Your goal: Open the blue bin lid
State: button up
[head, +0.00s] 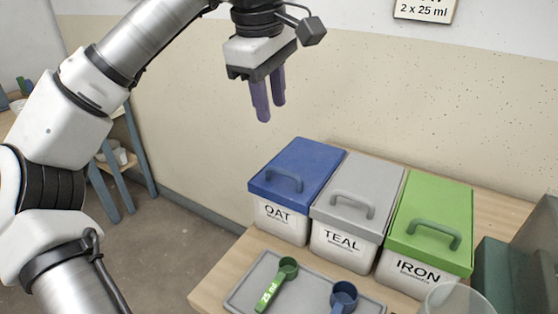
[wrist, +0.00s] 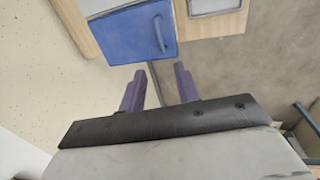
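The blue lid (head: 297,165) sits closed on the white bin labelled OAT (head: 281,220), the left one of three bins on the wooden table. A blue handle (head: 284,180) stands up near its front edge. In the wrist view the blue lid (wrist: 132,34) is at the top, with its handle (wrist: 158,33) near its right edge. My gripper (head: 270,110) is above and to the left of the blue lid, fingers pointing down, apart from it. The purple fingers (wrist: 160,85) are spread with nothing between them.
A grey-lidded TEAL bin (head: 358,187) and a green-lidded IRON bin (head: 432,210) stand to the right. A grey tray (head: 247,290) in front holds a green scoop (head: 279,283) and a blue scoop (head: 343,297). A clear container (head: 457,300) is at front right. The wall is close behind.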

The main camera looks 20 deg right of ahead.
aim_at(280, 169)
jog(key=f, duration=0.4)
jog(key=w+d+f, duration=0.1)
jog(key=f, duration=0.4)
jog(key=d+f, duration=0.1)
jog(key=f, duration=0.3)
jog(key=shift+w+f+b, duration=0.25)
jog(key=shift+w+b, duration=0.05)
grip_shut()
